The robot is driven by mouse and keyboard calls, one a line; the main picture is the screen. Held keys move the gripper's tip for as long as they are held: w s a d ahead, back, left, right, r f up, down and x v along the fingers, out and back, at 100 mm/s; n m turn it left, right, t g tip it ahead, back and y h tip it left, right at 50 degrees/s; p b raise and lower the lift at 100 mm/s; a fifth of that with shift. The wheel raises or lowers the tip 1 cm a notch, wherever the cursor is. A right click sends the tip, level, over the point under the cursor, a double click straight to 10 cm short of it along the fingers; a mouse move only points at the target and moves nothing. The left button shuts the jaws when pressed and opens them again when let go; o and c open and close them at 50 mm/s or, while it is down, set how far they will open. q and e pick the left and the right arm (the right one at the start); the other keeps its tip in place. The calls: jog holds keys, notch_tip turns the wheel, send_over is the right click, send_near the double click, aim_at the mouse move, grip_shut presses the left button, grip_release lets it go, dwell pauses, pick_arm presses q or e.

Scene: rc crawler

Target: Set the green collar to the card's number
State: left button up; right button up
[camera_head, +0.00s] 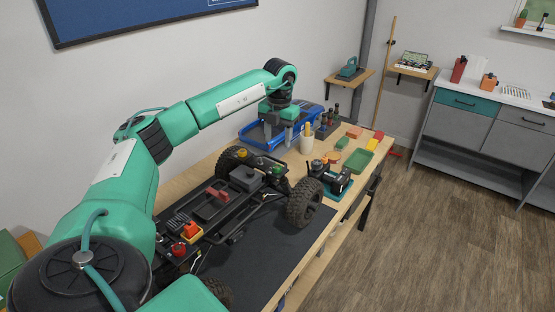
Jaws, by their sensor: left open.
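The RC crawler (225,200) stands on a dark mat (275,250) on the wooden bench, with large black tyres and a black frame. A small green part (274,161) shows at its far end near the shocks; it may be the green collar, but it is too small to tell. No card with a readable number can be made out. My left gripper (278,133) is open and empty, pointing down above the far end of the crawler, in front of the blue bin (249,134). My right gripper is not in view.
A teal-and-black device (332,178) stands right of the crawler's far wheel. A green tray (357,161), coloured blocks (354,131) and a cup of tools (307,142) sit at the bench's far end. Wall shelves (349,77) and a cabinet (475,122) stand beyond; the floor at right is clear.

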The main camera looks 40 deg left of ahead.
pick_arm(q)
send_over(277, 167)
notch_tip(277, 167, down, 4)
jog(key=shift+f+p, duration=0.1)
jog(key=shift+p, duration=0.35)
notch_tip(277, 167, down, 5)
jog(key=shift+f+p, duration=0.15)
jog(key=shift+p, duration=0.4)
jog(key=shift+w+f, duration=0.1)
jog(key=shift+f, duration=0.35)
jog(key=c, duration=0.7)
jog(key=shift+c, duration=1.3)
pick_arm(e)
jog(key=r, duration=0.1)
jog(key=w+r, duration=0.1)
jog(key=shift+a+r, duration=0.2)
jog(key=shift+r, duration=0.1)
